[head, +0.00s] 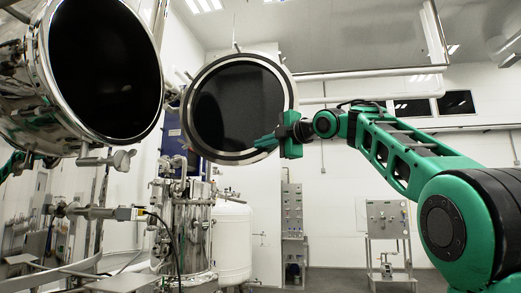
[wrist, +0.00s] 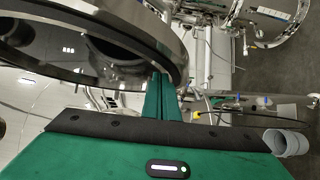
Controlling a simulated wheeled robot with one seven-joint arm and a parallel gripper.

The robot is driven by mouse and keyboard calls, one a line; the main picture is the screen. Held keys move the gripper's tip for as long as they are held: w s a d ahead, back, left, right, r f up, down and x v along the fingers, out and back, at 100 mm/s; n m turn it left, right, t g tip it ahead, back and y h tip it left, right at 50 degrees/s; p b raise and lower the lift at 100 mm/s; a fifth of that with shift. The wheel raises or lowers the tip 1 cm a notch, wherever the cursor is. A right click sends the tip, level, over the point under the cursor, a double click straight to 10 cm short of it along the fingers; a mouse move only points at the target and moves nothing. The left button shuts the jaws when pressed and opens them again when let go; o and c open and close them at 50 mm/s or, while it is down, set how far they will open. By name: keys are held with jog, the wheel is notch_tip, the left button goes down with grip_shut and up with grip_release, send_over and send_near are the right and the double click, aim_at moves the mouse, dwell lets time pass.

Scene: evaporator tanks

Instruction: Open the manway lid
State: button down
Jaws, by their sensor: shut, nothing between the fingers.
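The manway lid (head: 232,108) is a round disc with a dark face and a pale metal rim, in the middle of the head view. It stands swung out to the right of the steel tank (head: 28,110), whose round dark opening (head: 105,70) is uncovered. My gripper (head: 264,142) is at the lid's lower right edge, its fingers shut with nothing between them. In the wrist view the lid's rim (wrist: 176,45) curves close beside the green fingertips (wrist: 160,85). I cannot tell whether they touch it. The lid's hinge is not clearly visible.
A clamp fitting (head: 108,158) hangs under the tank opening. Piping and a steel vessel (head: 185,230) stand below the lid, beside a white tank (head: 233,243). A panel stand (head: 388,225) is at the right.

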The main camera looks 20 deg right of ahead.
jog(key=d+v, duration=0.1)
jog(key=v, duration=1)
jog(key=shift+d, duration=0.1)
jog(key=shift+f, duration=0.1)
jog(key=s+d+f+m+g+h, duration=0.1)
jog(key=d+f+m+g+h, duration=0.15)
jog(key=f+m, duration=0.6)
jog(key=s+d+f+m+g+h, duration=0.2)
jog(key=d+f+m, duration=0.15)
jog(key=f, duration=1.05)
jog(key=s+d+f+m+g+h, duration=0.15)
jog(key=d+f+m, duration=0.3)
jog(key=f, duration=0.65)
jog(key=s+a+f+m+g, duration=0.2)
jog(key=s+f+m+g, duration=0.3)
jog(key=s+f, duration=1)
jog(key=s+a+f+m+g, duration=0.2)
jog(key=s+f+m+g, duration=0.4)
jog(key=s+f, duration=0.9)
notch_tip(320, 180, down, 2)
jog(key=shift+s+a+f+m, duration=0.1)
jog(key=shift+s+a+m, duration=0.1)
jog(key=shift+a+m, duration=0.15)
